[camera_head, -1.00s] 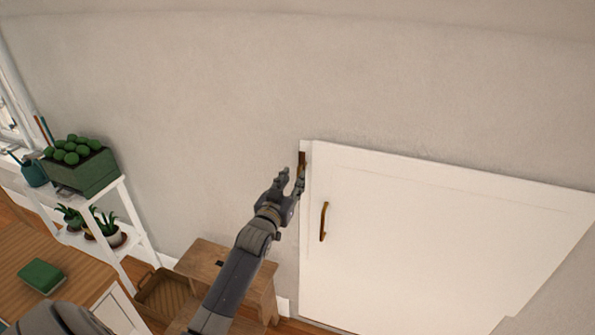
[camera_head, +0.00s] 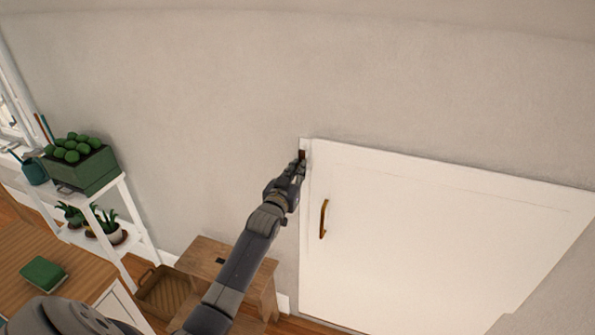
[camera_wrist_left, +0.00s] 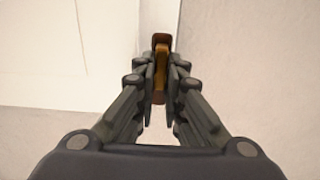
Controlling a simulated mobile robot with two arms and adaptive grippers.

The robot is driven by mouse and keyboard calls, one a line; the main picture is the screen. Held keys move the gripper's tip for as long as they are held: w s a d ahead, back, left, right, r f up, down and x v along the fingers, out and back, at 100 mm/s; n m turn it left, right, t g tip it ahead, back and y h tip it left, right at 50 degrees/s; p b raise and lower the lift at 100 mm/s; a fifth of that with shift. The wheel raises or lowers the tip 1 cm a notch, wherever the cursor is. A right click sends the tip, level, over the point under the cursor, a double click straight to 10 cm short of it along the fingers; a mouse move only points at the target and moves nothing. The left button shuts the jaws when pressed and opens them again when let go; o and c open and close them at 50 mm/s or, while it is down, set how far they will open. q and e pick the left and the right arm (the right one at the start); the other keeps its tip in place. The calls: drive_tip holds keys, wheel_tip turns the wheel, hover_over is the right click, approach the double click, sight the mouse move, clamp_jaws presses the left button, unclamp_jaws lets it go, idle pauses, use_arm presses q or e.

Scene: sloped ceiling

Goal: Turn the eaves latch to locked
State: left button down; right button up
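The eaves latch (camera_head: 302,154) is a small brown piece at the top left corner of the white eaves door, on its frame. In the left wrist view its brass-brown lever (camera_wrist_left: 161,66) stands lengthwise between the fingers, with a dark plate behind its far end. My left gripper (camera_head: 300,166) is at the latch, with its fingers drawn in close on both sides of the lever; it looks shut on it. The fingers hide the lower part of the latch in the head view. My right gripper is not in view.
The white eaves door (camera_head: 420,240) is closed and has a brown handle (camera_head: 323,219) below the latch. A wooden stool (camera_head: 205,258) and a brown tray (camera_head: 165,291) stand below my arm. A white plant shelf (camera_head: 137,220) is at the left. The wall around the latch is bare.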

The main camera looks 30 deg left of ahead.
use_arm(q)
drive_tip(key=shift+m, duration=0.3)
drive_tip(key=shift+w+d+f+m+b, duration=0.1)
drive_tip(key=shift+d+f+m+b, duration=0.15)
drive_tip(key=shift+m, duration=2.65)
drive_tip(key=shift+d+f+m+b, duration=0.15)
drive_tip(key=shift+m+b, duration=0.1)
drive_tip(key=shift+m, duration=2.65)
drive_tip(key=shift+w+d+f+m+b, duration=0.15)
drive_tip(key=shift+f+m+b, duration=0.1)
drive_tip(key=shift+m, duration=2.65)
drive_tip(key=shift+s, duration=0.1)
drive_tip(key=c, duration=1.7)
unclamp_jaws()
drive_tip(key=shift+s, duration=0.1)
drive_tip(key=v, duration=1.1)
drive_tip(key=shift+s, duration=0.4)
